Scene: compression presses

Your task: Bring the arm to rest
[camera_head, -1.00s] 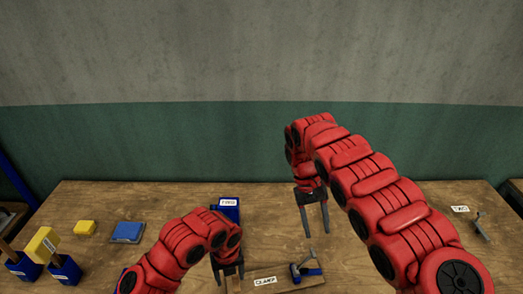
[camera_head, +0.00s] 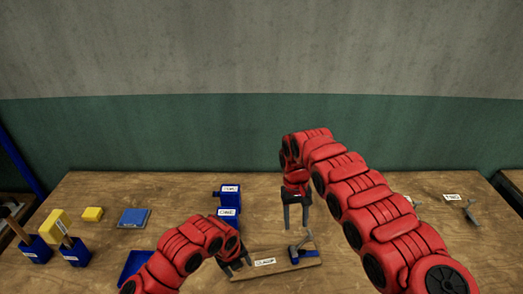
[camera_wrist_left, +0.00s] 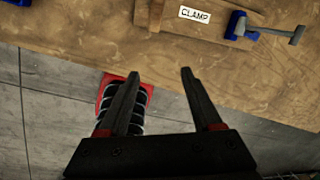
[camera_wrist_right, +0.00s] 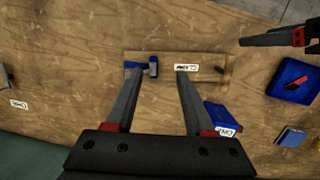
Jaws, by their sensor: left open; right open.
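My left gripper (camera_head: 238,268) is open and empty at the left end of the wooden clamp board (camera_head: 285,265). In the left wrist view its fingers (camera_wrist_left: 160,75) point across the table's front edge, with nothing between them. My right gripper (camera_head: 296,227) is open and empty, above the table behind the board. In the right wrist view its fingers (camera_wrist_right: 155,75) stand apart, with the board (camera_wrist_right: 215,72) beyond the tips. My right arm (camera_head: 375,215) reaches in from the right and my left arm (camera_head: 180,255) from the lower left.
A blue lever clamp (camera_head: 301,250) sits on the board. Two labelled blue blocks (camera_head: 229,189) stand behind my left gripper. A blue tray (camera_head: 133,263) is partly hidden by my left arm. A grey tool (camera_head: 470,213) lies at right.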

